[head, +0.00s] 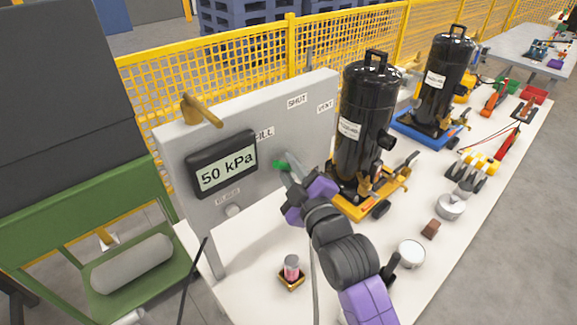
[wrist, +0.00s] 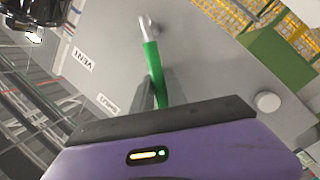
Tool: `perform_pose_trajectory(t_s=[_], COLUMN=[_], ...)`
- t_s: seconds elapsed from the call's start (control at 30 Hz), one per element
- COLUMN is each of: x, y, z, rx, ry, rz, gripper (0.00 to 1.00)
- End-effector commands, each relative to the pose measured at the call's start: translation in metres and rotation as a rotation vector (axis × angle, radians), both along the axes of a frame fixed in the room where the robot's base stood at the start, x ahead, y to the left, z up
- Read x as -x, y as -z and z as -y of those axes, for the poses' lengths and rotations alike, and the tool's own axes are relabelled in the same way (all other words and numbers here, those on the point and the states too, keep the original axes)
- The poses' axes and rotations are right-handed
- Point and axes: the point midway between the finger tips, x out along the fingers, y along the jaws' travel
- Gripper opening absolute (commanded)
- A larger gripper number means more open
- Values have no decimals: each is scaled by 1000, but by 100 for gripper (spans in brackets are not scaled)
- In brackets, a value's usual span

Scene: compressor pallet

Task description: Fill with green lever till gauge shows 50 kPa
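The gauge (head: 224,164) on the upright grey panel (head: 270,120) reads 50 kPa. The green lever (head: 281,165) is on the panel right of the gauge, below the FILL label (head: 265,133). In the wrist view the green lever (wrist: 155,72) has a pale metal end and stands straight ahead of my gripper. My gripper (head: 291,168) is at the lever, with its fingertips close against it in the head view.
SHUT (head: 297,100) and VENT (head: 325,106) labels are to the right. A black compressor (head: 365,120) on a yellow base stands close right of my gripper.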

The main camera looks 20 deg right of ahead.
Motion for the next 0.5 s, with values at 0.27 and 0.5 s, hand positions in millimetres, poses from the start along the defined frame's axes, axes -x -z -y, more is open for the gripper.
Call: perform_pose_trajectory(t_s=[0.27, 0.5], x=[0, 0], y=[0, 0], z=[0, 0], rx=[0, 0], ry=[0, 0], rz=[0, 0], gripper=[0, 0])
